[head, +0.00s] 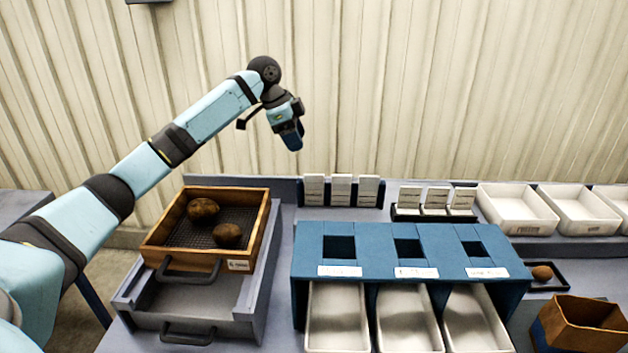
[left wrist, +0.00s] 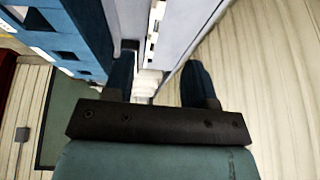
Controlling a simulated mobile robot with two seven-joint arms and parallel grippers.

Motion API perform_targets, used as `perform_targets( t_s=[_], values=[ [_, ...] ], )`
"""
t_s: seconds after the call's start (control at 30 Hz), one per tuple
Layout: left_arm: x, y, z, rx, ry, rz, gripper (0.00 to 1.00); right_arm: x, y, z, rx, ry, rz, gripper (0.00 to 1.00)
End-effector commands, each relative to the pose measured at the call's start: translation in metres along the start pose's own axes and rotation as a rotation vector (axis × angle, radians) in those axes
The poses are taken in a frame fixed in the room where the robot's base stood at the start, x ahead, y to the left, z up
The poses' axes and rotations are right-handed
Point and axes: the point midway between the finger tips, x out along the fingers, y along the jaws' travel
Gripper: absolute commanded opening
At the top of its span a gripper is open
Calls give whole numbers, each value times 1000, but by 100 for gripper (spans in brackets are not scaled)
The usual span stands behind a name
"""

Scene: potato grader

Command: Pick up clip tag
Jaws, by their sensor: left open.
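White cards that look like tags stand upright in a dark holder (head: 341,203) at the back of the bench. More white cards stand in a second, lower holder (head: 434,214) to its right. I cannot tell which of them is the clip tag. My left gripper (head: 291,138) is raised in front of the wall, above and left of the first holder, pointing down. In the left wrist view its two blue fingers (left wrist: 160,72) are apart with nothing held between them. Small white pieces show far beyond the fingers, too small to identify. My right gripper is not in view.
A blue sorting box (head: 375,265) with square openings and white trays below stands mid-bench. A wooden tray (head: 262,225) with two potatoes sits at left. White bins (head: 517,226) line the back right. A wooden box (head: 580,325) stands front right.

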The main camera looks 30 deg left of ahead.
Motion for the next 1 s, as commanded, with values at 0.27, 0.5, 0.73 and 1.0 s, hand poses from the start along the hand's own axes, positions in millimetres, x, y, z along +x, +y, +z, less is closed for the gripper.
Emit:
perform_targets(
  t_s=[0.27, 0.5, 0.73, 1.0],
  values=[
    [48, 1, 0, 0, -2, 4, 51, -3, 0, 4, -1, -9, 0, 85],
    [81, 0, 0, 0, -1, 1, 51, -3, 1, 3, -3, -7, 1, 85],
    [95, 1, 0, 0, -1, 2, 51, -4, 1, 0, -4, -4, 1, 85],
    [132, 2, 0, -1, -1, 2, 51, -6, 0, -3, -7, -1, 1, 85]
  ],
)
